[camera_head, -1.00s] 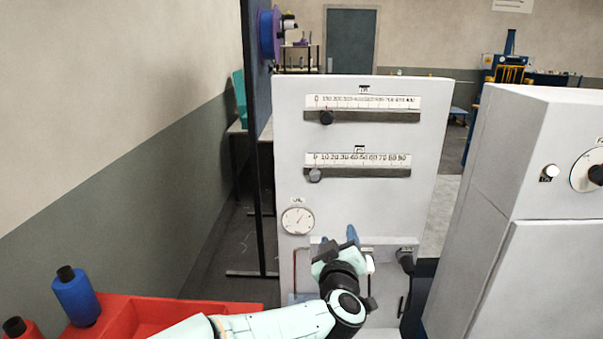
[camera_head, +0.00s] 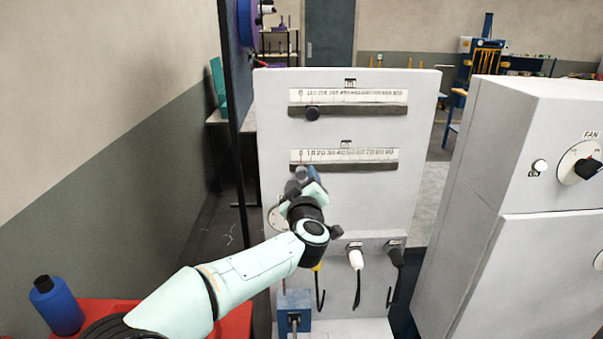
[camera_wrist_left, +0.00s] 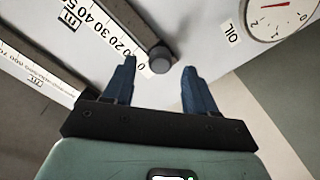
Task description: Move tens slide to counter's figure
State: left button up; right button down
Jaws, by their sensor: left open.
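The tens slide (camera_head: 352,168) is the lower scale on the white panel, marked 0 to 90, with a dark rail under its numbers. Its round grey knob (camera_head: 301,172) is at the 0 end, partly covered by my left gripper. My left gripper (camera_head: 308,179) is open in front of the knob. In the left wrist view the knob (camera_wrist_left: 160,60) shows between the two blue fingertips (camera_wrist_left: 157,72), near the 0 mark, with a gap on each side. I cannot tell how deep the fingers reach around it. I see no counter's figure. My right gripper is out of view.
The upper slide (camera_head: 348,110) has its black knob (camera_head: 312,114) near 0. An oil gauge (camera_wrist_left: 276,16) is beside the tens slide. Handles (camera_head: 355,257) hang lower on the panel. A white cabinet (camera_head: 480,180) stands right; a red tray (camera_head: 238,322) is at lower left.

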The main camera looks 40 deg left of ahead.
aim_at(301, 172)
pick_arm(q)
jog(key=shift+x, duration=1.45)
grip_shut()
jog(key=shift+d, duration=0.1)
